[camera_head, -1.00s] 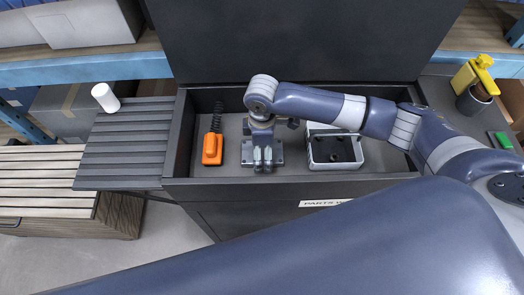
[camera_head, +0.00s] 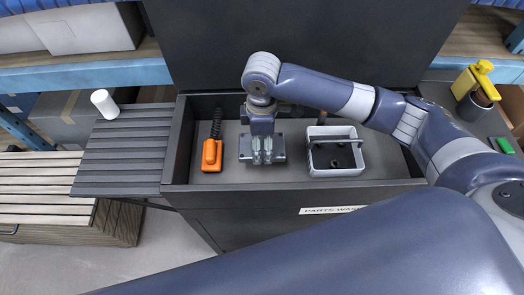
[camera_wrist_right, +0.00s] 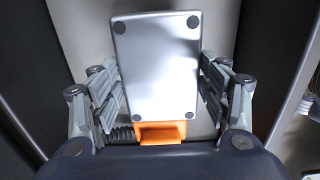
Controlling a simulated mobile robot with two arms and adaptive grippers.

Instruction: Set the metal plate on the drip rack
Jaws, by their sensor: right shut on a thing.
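The metal plate (camera_head: 245,148) is a grey rectangle inside the washer basin, left of the wire-handled basket. In the right wrist view the plate (camera_wrist_right: 158,65) is shiny, with dark round spots at its corners. My right gripper (camera_head: 262,157) is over it, fingers pointing down. In the wrist view the right gripper (camera_wrist_right: 160,80) has its fingers along the plate's two long sides, shut on it. Whether the plate touches the basin floor I cannot tell. The drip rack (camera_head: 125,155) is the dark slatted shelf left of the basin. My left gripper is out of view.
A white cylinder (camera_head: 104,103) stands at the rack's back edge; the front slats are clear. The basin's left wall (camera_head: 178,140) separates plate and rack.

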